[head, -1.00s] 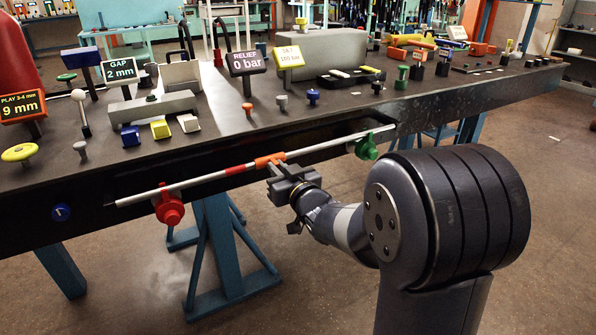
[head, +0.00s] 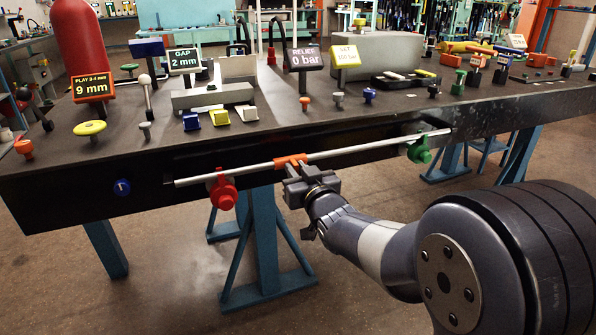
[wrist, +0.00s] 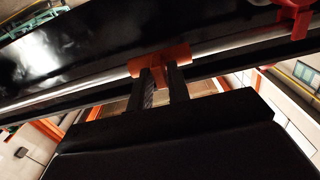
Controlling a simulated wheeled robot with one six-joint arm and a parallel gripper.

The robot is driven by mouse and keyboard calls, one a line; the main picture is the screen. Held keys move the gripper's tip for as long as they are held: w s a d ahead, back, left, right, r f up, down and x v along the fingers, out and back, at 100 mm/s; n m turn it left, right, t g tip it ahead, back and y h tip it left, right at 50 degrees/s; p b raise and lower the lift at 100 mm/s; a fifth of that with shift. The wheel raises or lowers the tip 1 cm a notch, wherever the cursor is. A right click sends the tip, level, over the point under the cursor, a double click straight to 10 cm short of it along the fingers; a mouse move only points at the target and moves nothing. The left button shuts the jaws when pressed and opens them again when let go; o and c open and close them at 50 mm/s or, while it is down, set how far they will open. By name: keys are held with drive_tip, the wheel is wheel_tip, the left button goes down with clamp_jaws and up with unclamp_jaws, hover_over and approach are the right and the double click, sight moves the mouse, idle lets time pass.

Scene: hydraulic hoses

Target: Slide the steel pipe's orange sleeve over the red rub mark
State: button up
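The steel pipe (head: 355,150) runs along the bench's front face. Its orange sleeve (head: 290,161) sits between the red clamp (head: 222,190) and the green clamp (head: 420,150), nearer the red one. No red rub mark shows on the bare pipe now; the sleeve lies where it was, so it appears covered. My gripper (head: 296,174) is at the sleeve from the front and below. In the wrist view, my gripper's two fingers (wrist: 164,85) stand on either side of a tab under the sleeve (wrist: 160,62), closed on it. The tab is partly hidden between them.
The red clamp is close left of the sleeve, with a short bare stretch of pipe between. The bench top (head: 330,125) above carries knobs, blocks and signs. A blue bench leg (head: 262,235) stands behind and below my gripper.

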drive_tip(key=o, duration=0.3)
drive_tip(key=p+v, duration=0.2)
drive_tip(key=v, duration=0.8)
drive_tip(key=shift+s, duration=0.4)
drive_tip(key=shift+d, duration=0.1)
drive_tip(key=b+x, duration=0.2)
drive_tip(key=x, duration=0.9)
drive_tip(key=shift+w+d, duration=0.1)
drive_tip(key=shift+d, duration=0.6)
